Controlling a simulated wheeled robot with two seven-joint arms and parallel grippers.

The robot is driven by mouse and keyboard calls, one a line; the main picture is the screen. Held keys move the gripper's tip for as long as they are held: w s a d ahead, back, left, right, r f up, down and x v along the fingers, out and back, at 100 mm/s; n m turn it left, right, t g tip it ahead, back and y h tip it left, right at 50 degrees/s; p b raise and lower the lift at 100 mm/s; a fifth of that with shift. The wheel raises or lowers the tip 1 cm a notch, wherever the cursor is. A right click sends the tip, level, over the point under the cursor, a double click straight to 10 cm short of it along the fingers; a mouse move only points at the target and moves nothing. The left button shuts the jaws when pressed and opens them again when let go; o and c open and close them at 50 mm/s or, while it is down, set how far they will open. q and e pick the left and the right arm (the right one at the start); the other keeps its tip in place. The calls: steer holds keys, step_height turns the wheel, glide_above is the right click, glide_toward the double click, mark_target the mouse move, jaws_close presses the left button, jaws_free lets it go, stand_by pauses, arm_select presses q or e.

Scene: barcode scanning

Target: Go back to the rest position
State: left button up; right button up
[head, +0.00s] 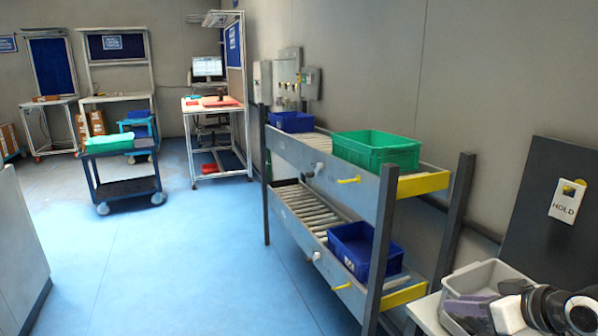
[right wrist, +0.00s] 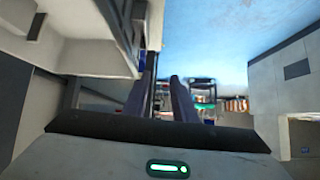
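My right gripper (head: 468,308) is at the bottom right of the head view, with dark purple-grey fingers in front of a grey bin (head: 452,286). In the right wrist view, the two fingers of this gripper (right wrist: 161,88) stand apart with a gap between them. Nothing shows held in the gap. My left gripper is not in view in either picture.
A two-level roller rack (head: 388,215) stands along the right wall. It bears a green crate (head: 376,154) and blue crates (head: 292,122) (head: 352,252). A dark cart (head: 124,188) stands at the left. The blue floor (head: 190,265) between is clear.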

steer(key=s+a+f+b, duration=0.1)
steer(key=s+a+f, duration=0.25)
steer(key=f, duration=0.45)
steer(key=s+a+f+g+b, duration=0.1)
steer(key=s+a+f, duration=0.25)
steer(key=f, duration=0.45)
steer(key=s+a+f+b, duration=0.1)
steer(key=s+a+f, duration=0.25)
steer(key=f, duration=0.45)
steer(key=s+a+f+b, duration=0.1)
steer(key=s+a+f, duration=0.3)
steer(key=s, duration=0.4)
steer(key=s+a+f+b, duration=0.1)
steer(key=s+a+f, duration=0.4)
steer(key=s, duration=0.3)
steer(key=shift+s+f+m+h+b, duration=0.15)
steer(key=shift+m+h+b, duration=0.15)
steer(key=shift+m+b, duration=0.1)
